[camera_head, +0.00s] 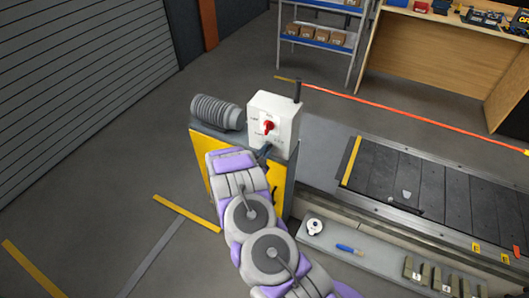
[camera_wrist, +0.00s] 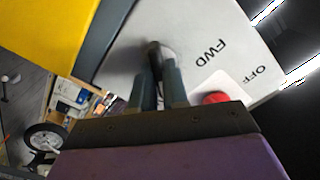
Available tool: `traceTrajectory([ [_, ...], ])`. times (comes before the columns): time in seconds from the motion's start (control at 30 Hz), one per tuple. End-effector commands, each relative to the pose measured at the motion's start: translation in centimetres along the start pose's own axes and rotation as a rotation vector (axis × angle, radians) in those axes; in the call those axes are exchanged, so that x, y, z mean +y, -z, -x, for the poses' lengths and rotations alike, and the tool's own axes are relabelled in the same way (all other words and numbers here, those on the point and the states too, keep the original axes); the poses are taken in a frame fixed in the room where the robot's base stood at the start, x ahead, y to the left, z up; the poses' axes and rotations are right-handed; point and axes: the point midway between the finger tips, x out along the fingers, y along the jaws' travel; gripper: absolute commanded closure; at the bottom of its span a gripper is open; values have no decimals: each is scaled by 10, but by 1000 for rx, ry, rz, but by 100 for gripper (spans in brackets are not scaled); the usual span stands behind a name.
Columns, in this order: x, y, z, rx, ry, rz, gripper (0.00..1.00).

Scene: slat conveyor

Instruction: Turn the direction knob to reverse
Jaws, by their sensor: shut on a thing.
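The white control box (camera_head: 285,103) stands on a yellow and grey pedestal. A red knob (camera_head: 268,126) is on its front face, with small print around it. In the wrist view the white face (camera_wrist: 200,25) carries the words FWD and OFF, and the red knob (camera_wrist: 215,98) shows at the right of my fingers, partly hidden by my gripper body. My gripper (camera_head: 264,151) is at the lower part of the box, below the red knob. In the wrist view my gripper (camera_wrist: 160,75) is shut on a small dark and silver part (camera_wrist: 158,52), mostly hidden between the fingers.
A ribbed grey roll (camera_head: 217,112) lies left of the box. The slat conveyor (camera_head: 430,185) runs to the right. A ledge before it holds a white tape roll (camera_head: 314,226) and a blue-handled tool (camera_head: 348,249). The floor at left is open.

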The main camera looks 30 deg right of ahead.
Motion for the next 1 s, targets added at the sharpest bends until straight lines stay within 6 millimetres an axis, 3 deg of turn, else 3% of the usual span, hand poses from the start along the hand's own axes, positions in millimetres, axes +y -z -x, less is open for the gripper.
traceTrajectory([
  [0.07,0,0,0,1,0,-1,100],
  [0.1,0,0,0,1,0,-1,84],
  [0.37,0,0,0,0,-1,1,61],
  [0.73,0,-1,10,-3,-1,3,61],
  [1.0,-2,-2,61,-4,1,4,61],
])
